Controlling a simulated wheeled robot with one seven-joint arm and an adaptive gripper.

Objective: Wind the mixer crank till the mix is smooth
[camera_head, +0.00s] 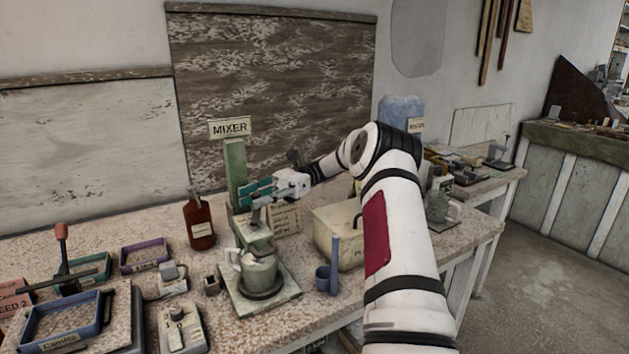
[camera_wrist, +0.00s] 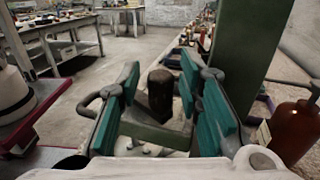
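The mixer has a green column (camera_head: 235,165) with a MIXER sign above it. A grey-green mixing pot (camera_head: 258,272) stands on its base plate. In the wrist view a dark upright crank knob (camera_wrist: 160,92) rises from a green crank arm (camera_wrist: 155,133). My gripper (camera_wrist: 160,98) has its teal-padded fingers on either side of the knob, with gaps showing, so it looks open. In the head view my gripper (camera_head: 257,192) is beside the column, above the pot, and largely hides the crank. The mix inside the pot cannot be made out.
A brown bottle (camera_head: 199,222) stands left of the mixer. A cream box (camera_head: 338,238) and a blue holder (camera_head: 328,272) stand to its right. Trays, including a purple one (camera_head: 145,254), and small devices crowd the bench's left side. Floor (camera_head: 545,270) is clear at right.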

